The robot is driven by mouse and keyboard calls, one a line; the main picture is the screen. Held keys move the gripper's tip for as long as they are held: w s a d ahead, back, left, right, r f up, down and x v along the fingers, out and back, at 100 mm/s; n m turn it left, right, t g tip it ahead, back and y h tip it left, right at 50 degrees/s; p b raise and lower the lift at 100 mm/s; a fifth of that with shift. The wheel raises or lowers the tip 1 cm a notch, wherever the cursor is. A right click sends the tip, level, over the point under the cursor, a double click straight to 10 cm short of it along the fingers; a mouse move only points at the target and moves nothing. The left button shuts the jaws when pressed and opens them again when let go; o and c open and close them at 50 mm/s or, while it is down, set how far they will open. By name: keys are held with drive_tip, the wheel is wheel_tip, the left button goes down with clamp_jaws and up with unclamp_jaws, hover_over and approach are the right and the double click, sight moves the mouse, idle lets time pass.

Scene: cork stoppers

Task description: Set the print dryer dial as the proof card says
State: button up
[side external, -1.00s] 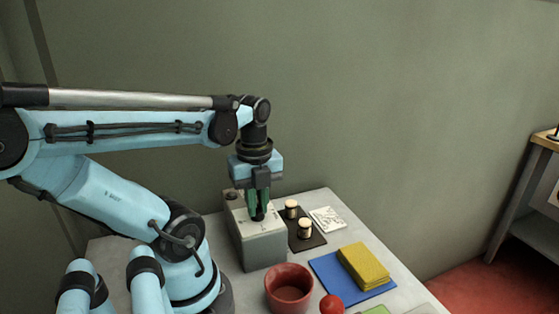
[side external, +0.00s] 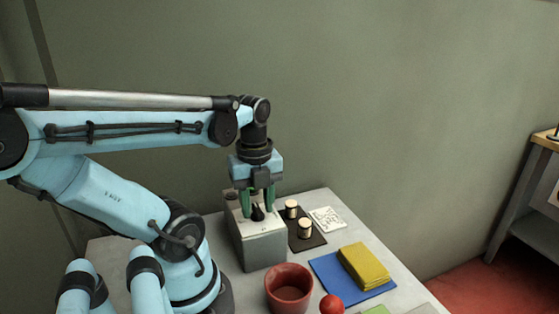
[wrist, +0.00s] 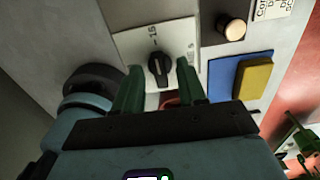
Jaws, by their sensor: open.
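The dryer dial, a black knob (wrist: 158,68), sits on a white marked plate (wrist: 128,45) on top of a grey box (side external: 262,250). Its light pointer line faces up in the wrist view, toward a mark that seems to read 15. My gripper (side external: 258,205) points down over the box, its green fingers open on either side of the knob, with gaps visible in the wrist view (wrist: 159,72).
A dark tray (side external: 315,241) beside the box holds two pale cylinders with dark bands (side external: 291,209) (side external: 305,229). In front are a red pot (side external: 288,284), a red ball (side external: 332,305) and a blue mat (side external: 330,275) with a yellow block (side external: 364,266).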

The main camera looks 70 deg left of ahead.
sight(257, 208)
drive_tip(key=shift+r, duration=0.1)
wheel_tip(257, 208, up, 12)
idle(0.6)
drive_tip(key=w+d+f+n+t, duration=0.7)
drive_tip(key=w+n, duration=0.5)
drive_tip(key=n, duration=0.6)
drive_tip(key=shift+w+d+f, duration=0.25)
drive_tip(key=shift+d+f, duration=1.15)
drive_tip(key=shift+d, duration=0.15)
drive_tip(key=shift+c, duration=0.3)
